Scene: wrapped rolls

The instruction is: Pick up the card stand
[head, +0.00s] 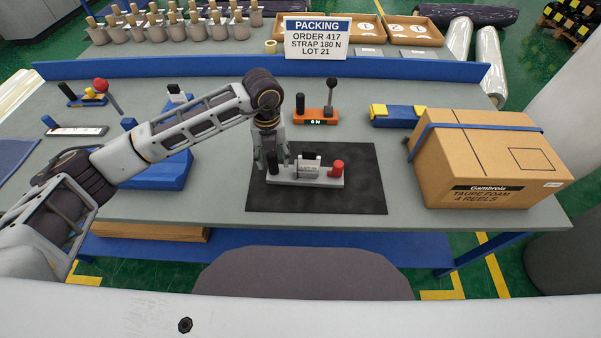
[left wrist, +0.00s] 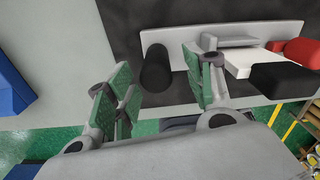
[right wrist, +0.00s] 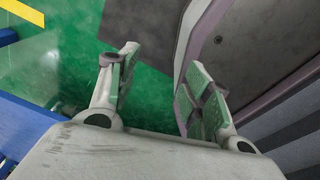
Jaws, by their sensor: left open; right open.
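The card stand (head: 305,182), as I take it, is a pale grey bar on the dark mat (head: 350,200). It bears a black upright cylinder at the left, a white card marked LOT 21 in the middle and a red knob at the right. In the left wrist view the black cylinder (left wrist: 155,68) appears between the spread fingers of my left gripper (left wrist: 160,75), with no clear contact. My left gripper (head: 271,160) is open at the bar's left end, in the head view. My right gripper (right wrist: 162,60) is open and empty over the green floor, away from the stand.
An orange block with a lever (head: 315,115) stands behind the mat. A blue and yellow piece (head: 397,116) and a large strapped carton (head: 480,165) are to the right. A blue holder (head: 165,172) stands left, partly behind my left arm.

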